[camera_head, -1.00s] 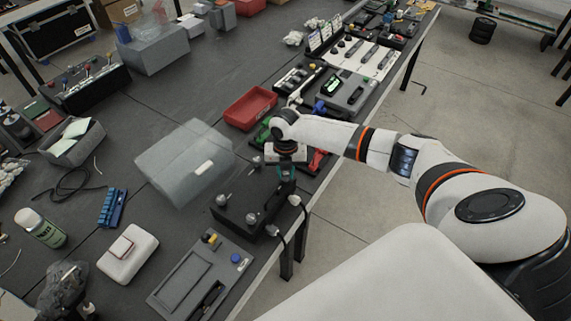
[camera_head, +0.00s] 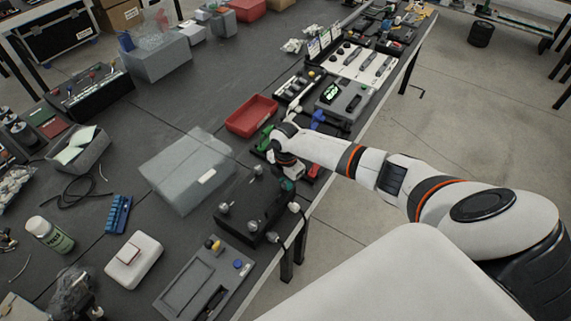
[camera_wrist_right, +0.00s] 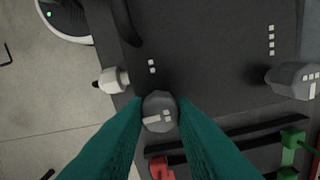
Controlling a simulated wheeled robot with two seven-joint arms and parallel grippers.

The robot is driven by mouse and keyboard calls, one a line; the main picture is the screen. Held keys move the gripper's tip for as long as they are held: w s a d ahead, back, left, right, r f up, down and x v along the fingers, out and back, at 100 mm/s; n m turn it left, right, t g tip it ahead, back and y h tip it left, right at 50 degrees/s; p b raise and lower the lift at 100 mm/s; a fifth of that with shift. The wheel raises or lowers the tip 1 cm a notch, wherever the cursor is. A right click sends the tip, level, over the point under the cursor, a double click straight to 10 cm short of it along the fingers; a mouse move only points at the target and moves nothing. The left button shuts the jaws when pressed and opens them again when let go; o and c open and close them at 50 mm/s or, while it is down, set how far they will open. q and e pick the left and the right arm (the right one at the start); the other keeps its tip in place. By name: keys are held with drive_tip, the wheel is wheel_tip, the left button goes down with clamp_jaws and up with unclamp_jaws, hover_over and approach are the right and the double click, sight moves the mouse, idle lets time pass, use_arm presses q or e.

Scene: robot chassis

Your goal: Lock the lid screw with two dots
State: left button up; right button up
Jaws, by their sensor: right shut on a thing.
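The dark lidded box (camera_head: 256,216) stands near the table's right edge, with several grey screws on its lid. In the right wrist view, two white dots are marked on the dark lid (camera_wrist_right: 205,60). A grey screw head (camera_wrist_right: 160,113) with white marks sits between the teal fingertips of my right gripper (camera_wrist_right: 161,122), which is shut on it. That gripper also shows at the box's far right corner in the head view (camera_head: 287,184). Another grey screw (camera_wrist_right: 292,79) is at the right, beside several dots. My left gripper is not in view.
A grey translucent bin (camera_head: 186,172) stands left of the box and a red tray (camera_head: 251,115) behind it. A grey panel (camera_head: 205,286) lies in front. A white knob-like fitting (camera_wrist_right: 113,80) sticks out at the box's side.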

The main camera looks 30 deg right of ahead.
drive_tip(key=shift+d+m, duration=0.1)
drive_tip(key=shift+m, duration=0.4)
drive_tip(key=o, duration=1)
wheel_tip(320, 180, up, 12)
drive_tip(key=shift+b, duration=0.8)
